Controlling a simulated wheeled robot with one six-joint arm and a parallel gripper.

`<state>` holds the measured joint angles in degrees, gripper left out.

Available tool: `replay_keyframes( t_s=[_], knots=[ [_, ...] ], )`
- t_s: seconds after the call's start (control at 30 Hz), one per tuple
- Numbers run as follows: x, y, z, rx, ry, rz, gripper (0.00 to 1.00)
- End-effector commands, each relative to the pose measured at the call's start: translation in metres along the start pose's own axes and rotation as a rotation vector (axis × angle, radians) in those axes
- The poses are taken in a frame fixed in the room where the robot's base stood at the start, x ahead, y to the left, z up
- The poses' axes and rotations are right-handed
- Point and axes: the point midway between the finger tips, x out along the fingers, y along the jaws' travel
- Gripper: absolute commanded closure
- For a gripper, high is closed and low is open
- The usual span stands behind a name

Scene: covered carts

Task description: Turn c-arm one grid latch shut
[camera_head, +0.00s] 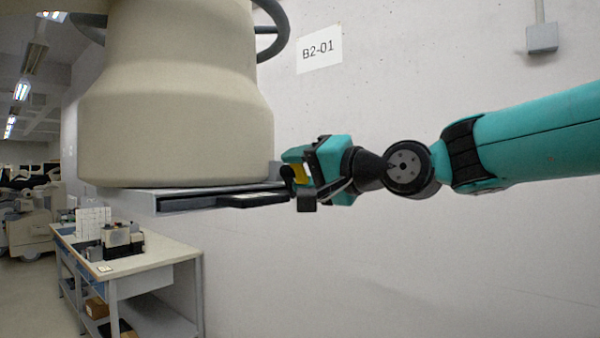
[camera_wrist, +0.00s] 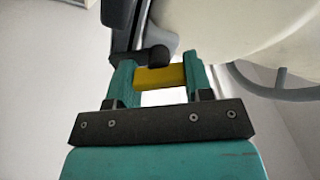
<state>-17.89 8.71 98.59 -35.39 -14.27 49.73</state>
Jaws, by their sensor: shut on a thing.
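The c-arm's large beige housing (camera_head: 175,100) fills the upper left of the head view, and its pale surface shows at the top right of the wrist view (camera_wrist: 250,25). A grey frame with a dark grid tray (camera_head: 235,200) lies under it. A yellow latch (camera_wrist: 160,76) sits at the frame's right end, and a little of it shows in the head view (camera_head: 301,173). My gripper (camera_wrist: 161,83) is shut on the latch, with one teal finger on each side. A black knob (camera_wrist: 157,56) is just beyond the latch. The latch's pivot cannot be made out.
A workbench (camera_head: 170,252) with a dark device (camera_head: 122,240) and white racks (camera_head: 93,222) stands below left. A wall with a B2-01 sign (camera_head: 319,49) is behind. A dark curved handle (camera_head: 275,30) is on the housing's upper right. Free room lies below my arm.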

Motion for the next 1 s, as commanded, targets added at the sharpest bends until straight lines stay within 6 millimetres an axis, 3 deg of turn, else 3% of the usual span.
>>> replay_keyframes(
  t_s=[0.5,1.0],
  knots=[
    [0.0001,0.0015,-0.0002,0.412,0.000,0.000,0.77],
    [0.0001,0.0025,0.0006,0.545,0.000,0.001,0.77]
  ],
)
